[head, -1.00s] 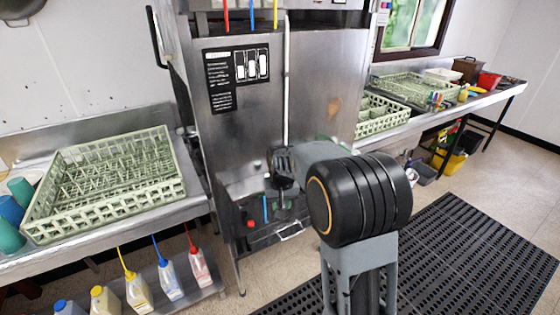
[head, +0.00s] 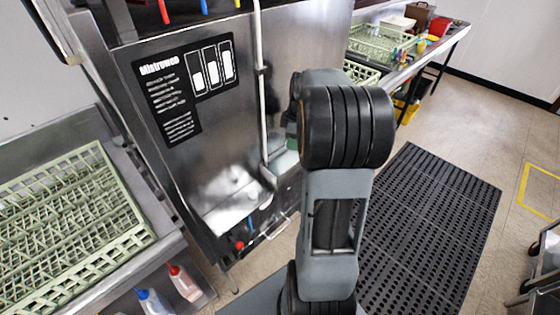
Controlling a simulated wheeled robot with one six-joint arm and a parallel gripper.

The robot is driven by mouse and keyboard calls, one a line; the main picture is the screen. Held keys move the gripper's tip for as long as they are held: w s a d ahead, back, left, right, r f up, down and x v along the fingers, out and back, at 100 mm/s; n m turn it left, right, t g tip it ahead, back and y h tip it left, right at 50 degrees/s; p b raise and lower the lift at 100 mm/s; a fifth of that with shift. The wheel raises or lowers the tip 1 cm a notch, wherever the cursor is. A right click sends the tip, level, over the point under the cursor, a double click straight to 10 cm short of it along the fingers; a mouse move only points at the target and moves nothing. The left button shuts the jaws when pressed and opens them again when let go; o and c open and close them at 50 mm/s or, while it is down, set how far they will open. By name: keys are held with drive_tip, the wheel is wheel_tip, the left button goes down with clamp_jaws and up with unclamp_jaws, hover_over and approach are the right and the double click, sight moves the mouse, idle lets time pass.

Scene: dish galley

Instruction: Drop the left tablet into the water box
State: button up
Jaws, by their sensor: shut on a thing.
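My gripper is hidden behind the thick black joint and grey links of my own arm, so its fingers and anything between them do not show. No tablet can be made out. I cannot pick out the water box for certain. A small grey box-like part (head: 282,168) sits low on the front of the steel dish machine (head: 215,125), partly covered by my arm.
A green dish rack (head: 70,225) lies on the steel counter at left. Bottles, one white with a red cap (head: 184,283), stand below it. More racks (head: 378,45) lie on the far counter. A black floor mat (head: 425,225) and a cart (head: 540,270) are at right.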

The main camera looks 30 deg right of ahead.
drive_tip(key=shift+a+f+b, duration=0.1)
drive_tip(key=shift+f+b, duration=1.9)
drive_tip(key=shift+f, duration=0.85)
drive_tip(key=o, duration=1)
drive_tip(key=r, duration=0.9)
drive_tip(key=s+d+r, duration=0.1)
drive_tip(key=r, duration=0.3)
drive_tip(key=shift+s+d+r, duration=0.1)
drive_tip(key=shift+r, duration=0.3)
